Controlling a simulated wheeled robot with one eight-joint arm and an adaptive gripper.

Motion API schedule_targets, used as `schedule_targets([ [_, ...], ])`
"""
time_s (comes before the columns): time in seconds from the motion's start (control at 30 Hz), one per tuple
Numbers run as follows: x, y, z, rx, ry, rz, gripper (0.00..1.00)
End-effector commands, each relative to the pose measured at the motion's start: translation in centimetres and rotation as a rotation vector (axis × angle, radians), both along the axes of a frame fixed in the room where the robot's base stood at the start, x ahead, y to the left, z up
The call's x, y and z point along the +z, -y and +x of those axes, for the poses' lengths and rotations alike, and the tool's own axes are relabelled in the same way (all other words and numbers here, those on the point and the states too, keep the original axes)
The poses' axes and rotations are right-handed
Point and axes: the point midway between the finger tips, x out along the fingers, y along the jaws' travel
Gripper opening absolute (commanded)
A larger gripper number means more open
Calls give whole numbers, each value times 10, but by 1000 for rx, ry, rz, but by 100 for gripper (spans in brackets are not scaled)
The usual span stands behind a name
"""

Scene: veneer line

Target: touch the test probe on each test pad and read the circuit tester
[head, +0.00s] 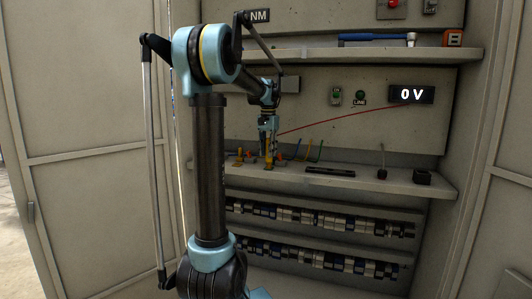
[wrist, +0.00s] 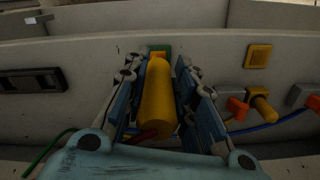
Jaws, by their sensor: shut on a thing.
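My gripper (head: 268,140) is shut on the yellow test probe (wrist: 158,100), which lies between its blue fingers. In the head view the gripper hangs over the shelf, and a thin red lead runs from it to the circuit tester (head: 411,94). The tester's display reads 0 V. In the wrist view the probe's far end lies in front of a green-edged pad with an orange part (wrist: 160,50), which it partly hides. I cannot tell whether they touch. A yellow square pad (wrist: 258,56) is apart to the right.
Orange and yellow connectors on grey blocks (wrist: 262,104) and a blue cable are right of the gripper. A green cable is at lower left. A dark strip (head: 330,170), a dark knobbed piece (head: 382,173) and a black block (head: 422,177) stand along the shelf. Rows of terminals (head: 310,217) are below.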

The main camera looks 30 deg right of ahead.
Motion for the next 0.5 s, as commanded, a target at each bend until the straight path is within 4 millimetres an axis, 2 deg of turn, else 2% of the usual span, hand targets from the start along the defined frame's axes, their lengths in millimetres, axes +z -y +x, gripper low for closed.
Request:
schedule_targets([
  [0.23,0,0,-1,0,-1,0,1],
  [0.5,17,0,0,0,0,1,1],
])
